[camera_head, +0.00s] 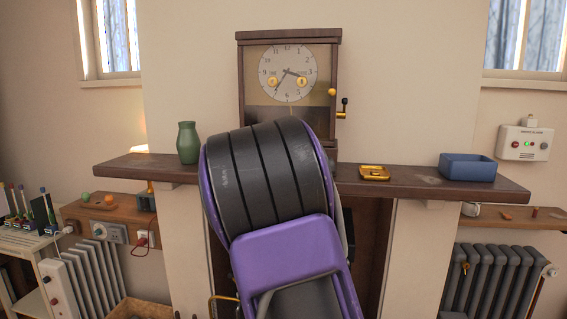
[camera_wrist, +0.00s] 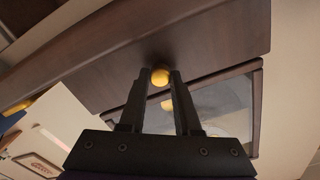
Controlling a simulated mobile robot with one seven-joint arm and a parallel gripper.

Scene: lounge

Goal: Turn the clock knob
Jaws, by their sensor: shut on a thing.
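The clock (camera_head: 246,75) is a tall dark wooden case with a round pale dial (camera_head: 288,72) behind glass, standing on the mantel shelf. In the wrist view a round yellow knob (camera_wrist: 160,77) sits against the dark wood of the clock (camera_wrist: 190,50), beside its glass pane. My gripper (camera_wrist: 161,74) is shut on this knob, with one black finger on each side of it. In the head view my own arm hides the gripper and the clock's lower part. A yellow ball (camera_head: 332,92) and a small crank with a black handle (camera_head: 343,108) show at the clock's right side.
The mantel shelf (camera_head: 410,189) runs under the clock. On it stand a green vase (camera_head: 188,143) at left, a small yellow tray (camera_head: 374,173) and a blue open box (camera_head: 467,167) at right. Radiators (camera_head: 500,279) stand below on both sides.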

